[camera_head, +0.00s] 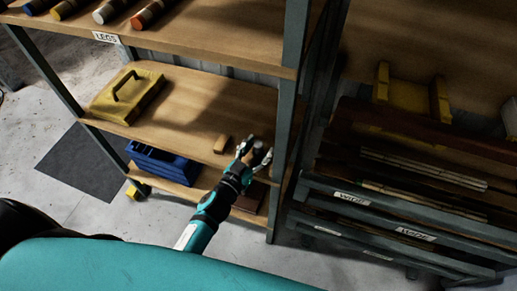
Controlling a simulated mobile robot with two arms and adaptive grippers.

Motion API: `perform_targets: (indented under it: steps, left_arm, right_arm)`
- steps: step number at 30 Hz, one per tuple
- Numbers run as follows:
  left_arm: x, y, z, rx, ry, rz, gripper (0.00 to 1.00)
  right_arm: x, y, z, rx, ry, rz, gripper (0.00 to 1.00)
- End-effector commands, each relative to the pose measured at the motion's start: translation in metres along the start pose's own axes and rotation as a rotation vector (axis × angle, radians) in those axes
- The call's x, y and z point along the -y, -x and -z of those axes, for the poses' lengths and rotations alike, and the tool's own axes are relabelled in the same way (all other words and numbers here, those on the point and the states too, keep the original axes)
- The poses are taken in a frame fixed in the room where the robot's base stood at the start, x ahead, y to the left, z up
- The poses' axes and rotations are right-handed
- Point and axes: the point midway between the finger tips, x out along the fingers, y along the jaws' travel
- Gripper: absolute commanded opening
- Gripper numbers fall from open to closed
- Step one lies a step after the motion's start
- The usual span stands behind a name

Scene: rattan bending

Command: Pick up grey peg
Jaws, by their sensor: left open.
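My left gripper (257,154) is at the right end of the middle wooden shelf (200,108), close to the shelf's post. Its fingers are apart; a small brownish patch shows between them, and I cannot tell whether it is an object or the shelf. On the top shelf (210,32), several rods lie side by side, one with a pale grey-white end (99,16). I cannot tell for sure whether this is the grey peg. My right gripper is out of view.
A yellow case (128,95) lies on the middle shelf's left. A blue container (160,160) sits on the lower shelf. The shelf's grey post (289,105) stands close to the gripper.

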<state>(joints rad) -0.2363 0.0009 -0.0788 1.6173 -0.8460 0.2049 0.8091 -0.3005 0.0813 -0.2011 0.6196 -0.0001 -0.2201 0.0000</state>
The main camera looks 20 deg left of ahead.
Motion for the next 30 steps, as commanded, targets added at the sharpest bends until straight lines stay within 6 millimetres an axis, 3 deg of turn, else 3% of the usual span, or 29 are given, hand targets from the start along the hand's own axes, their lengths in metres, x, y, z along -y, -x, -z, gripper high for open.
perform_targets:
  steps: [7, 18, 30]
  left_arm:
    - [-0.0003, -0.0018, -0.0007, 0.002, 0.001, 0.000, 0.53]
    - [-0.0001, -0.0016, -0.0005, 0.001, 0.001, 0.000, 0.06]
    - [0.0001, -0.0015, 0.0031, 0.000, 0.000, 0.000, 0.06]
  right_arm:
    - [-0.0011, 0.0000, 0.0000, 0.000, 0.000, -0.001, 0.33]
    - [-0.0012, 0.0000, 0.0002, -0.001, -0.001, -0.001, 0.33]
    - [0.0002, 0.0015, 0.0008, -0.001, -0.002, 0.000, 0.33]
